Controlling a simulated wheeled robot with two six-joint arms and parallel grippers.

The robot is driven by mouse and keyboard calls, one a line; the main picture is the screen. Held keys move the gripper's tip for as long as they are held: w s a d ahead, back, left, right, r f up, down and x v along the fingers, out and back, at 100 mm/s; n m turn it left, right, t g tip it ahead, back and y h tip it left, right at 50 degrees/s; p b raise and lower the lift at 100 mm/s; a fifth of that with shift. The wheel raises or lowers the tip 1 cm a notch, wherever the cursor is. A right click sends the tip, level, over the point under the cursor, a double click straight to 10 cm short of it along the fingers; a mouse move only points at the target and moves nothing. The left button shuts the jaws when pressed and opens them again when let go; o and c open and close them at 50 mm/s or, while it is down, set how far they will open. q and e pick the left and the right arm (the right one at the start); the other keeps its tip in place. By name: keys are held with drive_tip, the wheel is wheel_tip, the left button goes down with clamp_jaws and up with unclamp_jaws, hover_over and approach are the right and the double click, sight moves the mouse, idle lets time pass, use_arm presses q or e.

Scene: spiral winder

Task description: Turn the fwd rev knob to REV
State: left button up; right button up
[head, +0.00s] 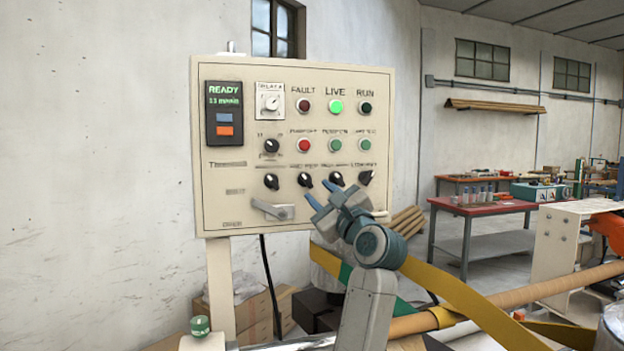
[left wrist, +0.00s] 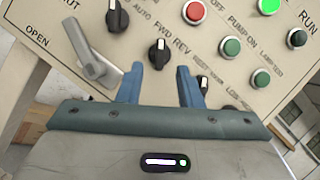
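The fwd rev knob (head: 305,180) is a black rotary knob, second from the left in the lower knob row of the cream control panel (head: 215,187). My left gripper (head: 320,192) is in front of the panel, just below that knob. Its two blue fingers (left wrist: 159,72) are apart and empty, with the knob lying beyond and between their tips in the picture. No contact is visible. My right gripper is in neither view.
Other black knobs flank it, one (head: 271,181) to the left and one (head: 336,179) to the right. A grey lever handle (head: 272,210) juts out below. Coloured buttons, such as a red one (head: 303,145), sit above. A yellow strap (head: 462,297) runs behind my left arm.

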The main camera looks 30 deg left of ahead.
sight(308, 182)
use_arm(q)
drive_tip(key=shift+p+x, duration=0.7)
drive_tip(key=shift+x, duration=1.65)
clamp_jaws()
